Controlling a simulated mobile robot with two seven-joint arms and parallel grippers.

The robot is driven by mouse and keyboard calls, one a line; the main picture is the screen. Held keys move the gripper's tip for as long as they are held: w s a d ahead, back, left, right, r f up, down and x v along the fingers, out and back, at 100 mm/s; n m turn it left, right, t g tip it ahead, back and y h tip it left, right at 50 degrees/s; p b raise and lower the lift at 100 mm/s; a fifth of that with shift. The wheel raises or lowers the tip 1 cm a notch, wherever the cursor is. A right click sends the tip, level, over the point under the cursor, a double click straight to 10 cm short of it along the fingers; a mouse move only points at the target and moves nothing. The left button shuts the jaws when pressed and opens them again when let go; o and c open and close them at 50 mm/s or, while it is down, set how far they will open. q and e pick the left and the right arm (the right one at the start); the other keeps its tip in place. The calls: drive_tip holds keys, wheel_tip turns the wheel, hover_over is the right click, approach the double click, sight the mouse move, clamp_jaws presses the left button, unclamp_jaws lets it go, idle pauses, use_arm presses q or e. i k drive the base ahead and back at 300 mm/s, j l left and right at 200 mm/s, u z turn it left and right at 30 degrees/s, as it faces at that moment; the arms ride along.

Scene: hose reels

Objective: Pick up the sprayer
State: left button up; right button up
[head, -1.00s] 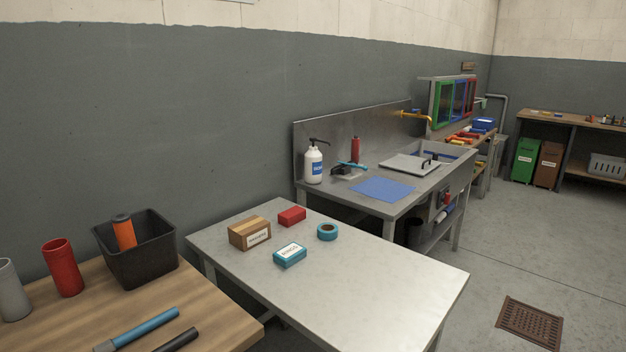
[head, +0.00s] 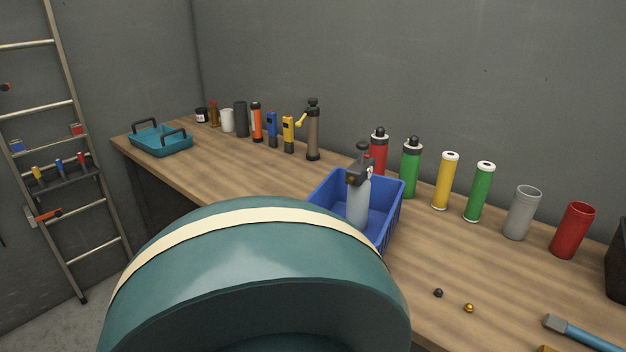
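A sprayer with a grey bottle and a dark trigger head (head: 357,200) stands upright in a blue basket (head: 326,187) on the wooden bench. A taller brown bottle with a black top and a yellow lever (head: 313,135) stands farther back on the bench. I cannot tell whether it is also a sprayer. Neither of my grippers is in view.
Red (head: 379,152), green (head: 411,168) and yellow (head: 446,182) cylinders stand behind and right of the basket. A teal tray (head: 160,140) sits at the bench's far left. A ladder (head: 72,130) leans left. Bench surface between tray and basket is clear.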

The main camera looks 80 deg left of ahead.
sight(357, 176)
drive_tip(key=u, duration=2.15)
drive_tip(key=z, duration=0.4)
drive_tip(key=i+j+z, duration=0.1)
drive_tip(key=j+z, duration=1)
drive_tip(key=j, duration=0.95)
